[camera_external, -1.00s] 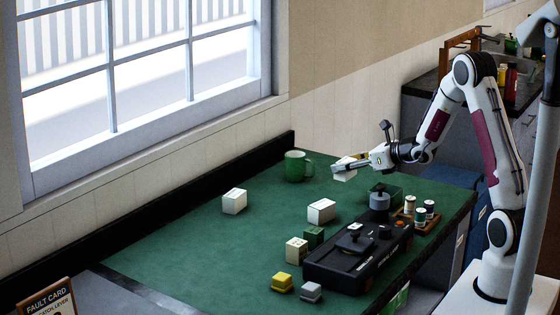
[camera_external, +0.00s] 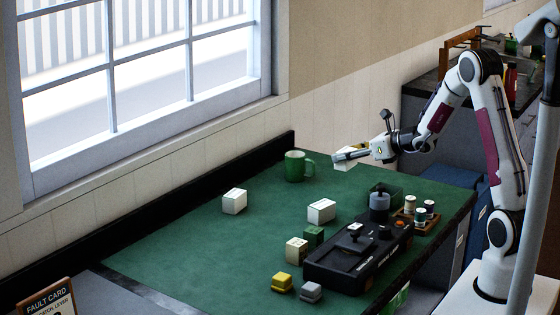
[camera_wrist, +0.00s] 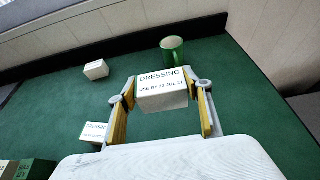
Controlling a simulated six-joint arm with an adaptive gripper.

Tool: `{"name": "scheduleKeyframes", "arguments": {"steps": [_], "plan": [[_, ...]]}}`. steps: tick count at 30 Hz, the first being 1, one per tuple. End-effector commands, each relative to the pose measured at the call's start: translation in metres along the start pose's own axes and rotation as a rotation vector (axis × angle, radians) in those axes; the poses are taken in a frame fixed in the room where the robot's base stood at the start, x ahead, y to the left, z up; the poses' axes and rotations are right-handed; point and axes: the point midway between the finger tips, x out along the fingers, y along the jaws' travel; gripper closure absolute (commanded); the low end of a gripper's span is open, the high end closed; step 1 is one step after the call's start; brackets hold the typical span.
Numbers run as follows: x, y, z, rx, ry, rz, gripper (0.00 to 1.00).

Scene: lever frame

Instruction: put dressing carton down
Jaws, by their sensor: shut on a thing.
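The dressing carton (camera_wrist: 162,91) is a white box with "DRESSING" printed on its top. My gripper (camera_external: 350,155) is shut on it, and the carton also shows at the jaws in the external view (camera_external: 343,161). In the wrist view the yellow-padded fingers of my gripper (camera_wrist: 161,104) press on its two sides. The carton looks held above the green bench top (camera_external: 230,262), clear of other things. The exact height of its underside cannot be told.
A green mug (camera_external: 296,166) stands near the back edge. White cartons stand at the left (camera_external: 234,201) and middle (camera_external: 321,211). Green surface between mug and cartons is free.

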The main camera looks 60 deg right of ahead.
Motion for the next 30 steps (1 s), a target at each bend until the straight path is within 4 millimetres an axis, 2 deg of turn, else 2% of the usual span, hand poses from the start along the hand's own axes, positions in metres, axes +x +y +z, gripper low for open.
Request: {"name": "scheduleKeyframes", "arguments": {"steps": [8, 14, 20, 30], "plan": [[0.000, 0.001, 0.000, 0.000, 0.000, 0.001, 0.69], [0.005, 0.013, 0.001, -0.008, 0.001, 0.021, 0.69], [0.018, 0.050, 0.001, -0.027, 0.008, 0.078, 0.69], [0.048, 0.147, 0.006, -0.093, 0.010, 0.227, 0.69]]}}
